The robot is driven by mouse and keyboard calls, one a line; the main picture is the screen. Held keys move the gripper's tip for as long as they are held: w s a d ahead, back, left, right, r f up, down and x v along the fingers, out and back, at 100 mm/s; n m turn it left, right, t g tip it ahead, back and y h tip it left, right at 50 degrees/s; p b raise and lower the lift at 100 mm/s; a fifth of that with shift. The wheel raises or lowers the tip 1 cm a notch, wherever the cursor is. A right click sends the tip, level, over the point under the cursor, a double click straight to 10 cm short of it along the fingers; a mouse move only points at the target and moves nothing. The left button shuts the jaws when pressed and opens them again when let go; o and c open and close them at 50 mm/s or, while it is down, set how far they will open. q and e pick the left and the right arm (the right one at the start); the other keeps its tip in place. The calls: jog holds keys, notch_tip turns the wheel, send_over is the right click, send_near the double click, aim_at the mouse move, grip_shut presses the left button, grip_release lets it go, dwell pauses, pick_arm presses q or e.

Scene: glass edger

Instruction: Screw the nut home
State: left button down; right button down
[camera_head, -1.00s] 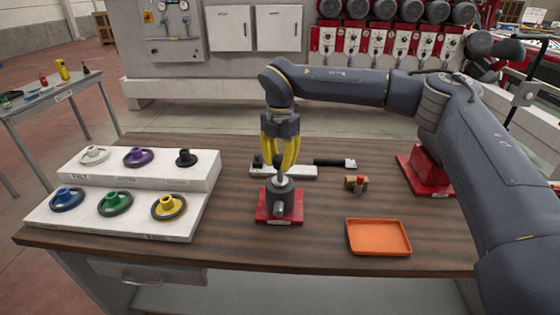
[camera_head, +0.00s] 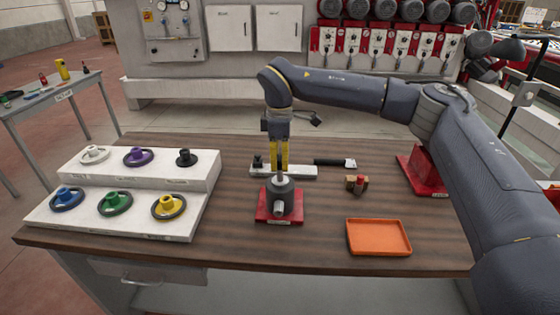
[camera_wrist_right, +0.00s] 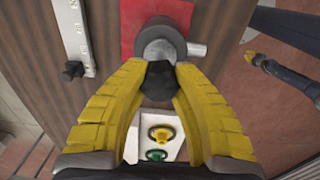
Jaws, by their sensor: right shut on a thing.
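My right gripper (camera_head: 279,170) comes down from above onto the grey spindle unit (camera_head: 279,200), which stands on a red base plate (camera_head: 264,219). In the right wrist view the yellow fingers (camera_wrist_right: 162,82) close on a dark nut (camera_wrist_right: 160,80) at the top of the grey spindle (camera_wrist_right: 160,48). The nut looks in line with the spindle; how far it sits on the thread is hidden. In the head view the fingers cover the nut. My left gripper is not in view.
A white stepped rack (camera_head: 127,224) with several coloured wheels stands at the left. An orange tray (camera_head: 378,251) lies front right. Behind the spindle are a white strip (camera_head: 297,172) and a black-handled tool (camera_head: 330,162). A small brown block (camera_head: 351,182) is right of it.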

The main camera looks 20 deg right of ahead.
jog(key=c, duration=1.1)
grip_release()
jog(key=shift+o, duration=0.3)
